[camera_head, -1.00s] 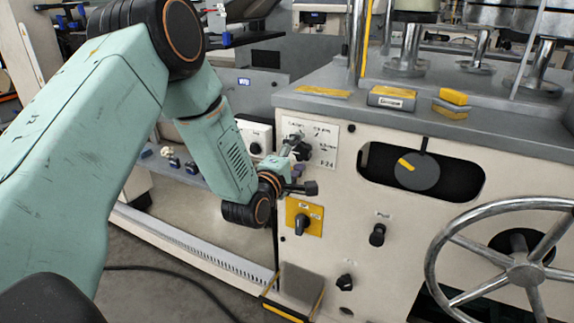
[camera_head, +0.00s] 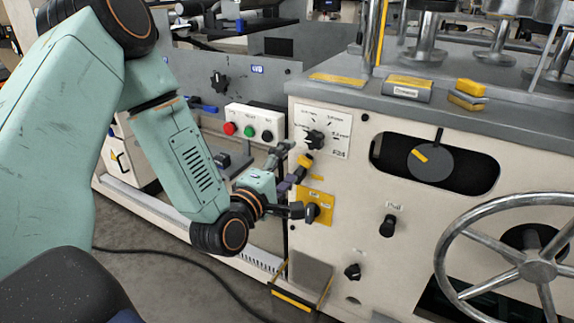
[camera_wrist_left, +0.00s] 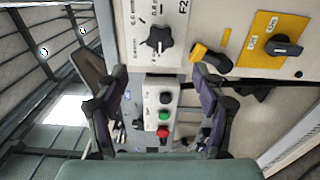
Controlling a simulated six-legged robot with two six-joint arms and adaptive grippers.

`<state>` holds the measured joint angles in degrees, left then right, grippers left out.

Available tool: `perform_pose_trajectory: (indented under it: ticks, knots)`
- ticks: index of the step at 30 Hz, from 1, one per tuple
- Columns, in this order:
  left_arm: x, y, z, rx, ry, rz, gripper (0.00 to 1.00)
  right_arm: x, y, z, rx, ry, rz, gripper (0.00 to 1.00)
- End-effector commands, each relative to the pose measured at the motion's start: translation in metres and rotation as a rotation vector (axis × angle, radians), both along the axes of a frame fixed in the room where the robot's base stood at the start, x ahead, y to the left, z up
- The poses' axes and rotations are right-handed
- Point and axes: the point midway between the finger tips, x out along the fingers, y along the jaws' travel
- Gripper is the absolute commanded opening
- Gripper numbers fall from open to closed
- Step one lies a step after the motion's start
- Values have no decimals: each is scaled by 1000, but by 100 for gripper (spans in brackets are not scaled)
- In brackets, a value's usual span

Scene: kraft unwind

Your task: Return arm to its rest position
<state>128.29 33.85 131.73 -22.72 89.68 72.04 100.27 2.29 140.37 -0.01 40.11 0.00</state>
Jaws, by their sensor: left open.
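My left arm reaches in from the left in the head view. Its gripper (camera_head: 291,163) is open, with nothing between its fingers, in front of the cream machine panel (camera_head: 340,220). It is just below and left of the black selector dial (camera_head: 315,140) on its white plate, and above and left of the dark switch on the yellow plate (camera_head: 325,207). In the wrist view the fingers (camera_wrist_left: 152,82) are spread wide, with the black dial (camera_wrist_left: 160,39) beyond them. A yellow part (camera_wrist_left: 210,58) shows beside the right finger; whether they touch is unclear. My right gripper is not in view.
A white button box (camera_head: 254,124) with red, green and black buttons is behind the gripper. A large handwheel (camera_head: 535,268) is at the right. Yellow blocks (camera_head: 470,92) lie on the machine top. A dark cable (camera_head: 190,258) crosses the floor.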

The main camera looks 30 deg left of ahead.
Motion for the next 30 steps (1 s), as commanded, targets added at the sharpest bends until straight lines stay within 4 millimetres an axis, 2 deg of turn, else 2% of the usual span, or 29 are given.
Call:
perform_pose_trajectory:
  ticks: [9, 12, 14, 17, 19, 23, 26, 30]
  knots:
    - [0, 0, 0, 4, 0, 0, 69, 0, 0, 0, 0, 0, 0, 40]
    - [0, -1, -3, 55, 15, -5, 69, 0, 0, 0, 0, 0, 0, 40]
    - [0, -2, -10, 126, 54, -13, 69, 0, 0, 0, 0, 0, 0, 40]
    - [-5, -6, -36, 293, 181, -46, 69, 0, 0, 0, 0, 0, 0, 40]
    - [-14, -15, -60, 433, 295, -103, 69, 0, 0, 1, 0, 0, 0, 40]
    - [-50, -37, -117, 700, 539, -290, 69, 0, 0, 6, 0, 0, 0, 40]
    - [-95, -54, -162, 889, 723, -487, 69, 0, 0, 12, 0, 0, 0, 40]
    - [-173, -71, -210, 1075, 936, -787, 69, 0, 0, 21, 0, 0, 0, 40]
